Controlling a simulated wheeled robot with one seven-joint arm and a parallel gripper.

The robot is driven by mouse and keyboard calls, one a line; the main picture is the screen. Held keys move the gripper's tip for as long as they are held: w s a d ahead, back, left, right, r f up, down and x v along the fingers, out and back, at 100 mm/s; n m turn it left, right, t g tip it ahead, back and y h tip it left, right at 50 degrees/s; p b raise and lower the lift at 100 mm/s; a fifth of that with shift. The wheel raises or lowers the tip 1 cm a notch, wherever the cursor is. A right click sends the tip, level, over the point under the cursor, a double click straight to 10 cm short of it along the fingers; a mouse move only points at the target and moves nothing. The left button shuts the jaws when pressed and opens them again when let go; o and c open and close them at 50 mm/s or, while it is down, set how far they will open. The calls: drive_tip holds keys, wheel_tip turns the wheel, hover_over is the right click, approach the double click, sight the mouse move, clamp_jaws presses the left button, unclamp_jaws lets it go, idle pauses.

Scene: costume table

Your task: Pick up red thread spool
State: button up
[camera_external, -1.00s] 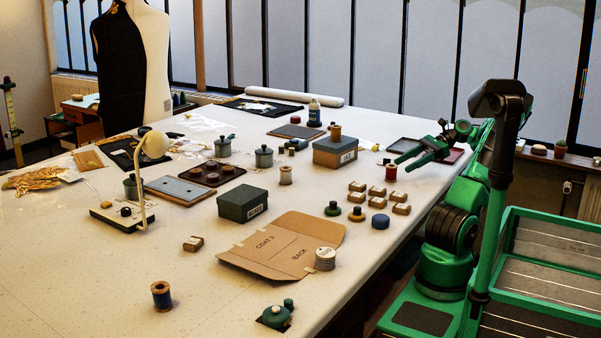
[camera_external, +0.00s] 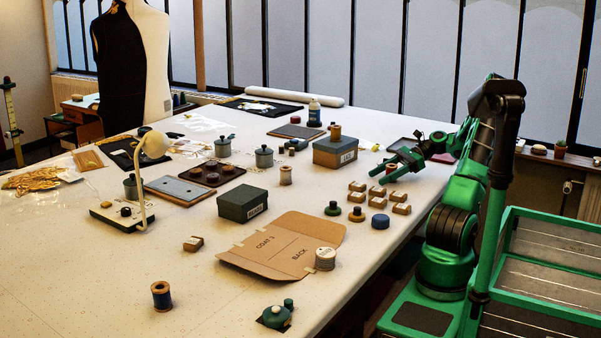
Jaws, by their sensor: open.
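The red thread spool (camera_external: 391,169) stands upright near the right edge of the table (camera_external: 130,290). It is small in this view and partly hidden behind my gripper. My gripper (camera_external: 378,176) is open, with its two fingers pointing left and a little down. The fingers overlap the spool in the picture. I cannot tell whether the spool is between them or whether they touch it.
Several small tan blocks (camera_external: 381,220) lie just in front of the gripper. Dark-knobbed round pieces (camera_external: 333,209) and a blue disc (camera_external: 380,221) stand nearby. A grey box (camera_external: 336,152) with a spool on top is to the left. A brown cardboard pattern (camera_external: 285,240) lies nearer the front.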

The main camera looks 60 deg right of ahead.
drive_tip(key=c, duration=1.1)
